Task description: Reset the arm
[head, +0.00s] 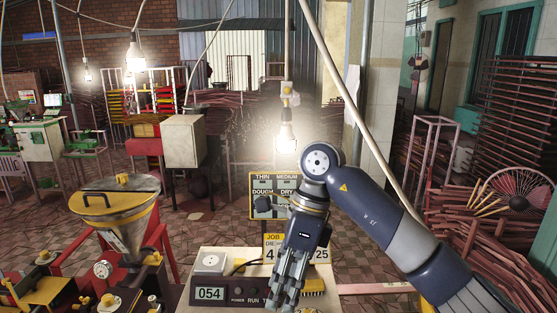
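My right arm comes in from the right edge, bends at a joint near the middle and hangs down. Its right gripper (290,287) points downward in front of a control box (234,260) whose display reads 054. The gripper's fingers are seen close together and partly overlapping, so their opening is unclear. No object shows clearly between them. Whether the fingertips touch the box cannot be told. My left arm and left gripper are not in view.
An extruder with a metal hopper (116,214) stands at the left front. A sign board (263,183) stands behind the control box. Lit bulbs (287,138) hang on cables. A wire frame (431,150) and stacks of sticks (520,110) stand at right. Tiled floor (215,225) lies behind.

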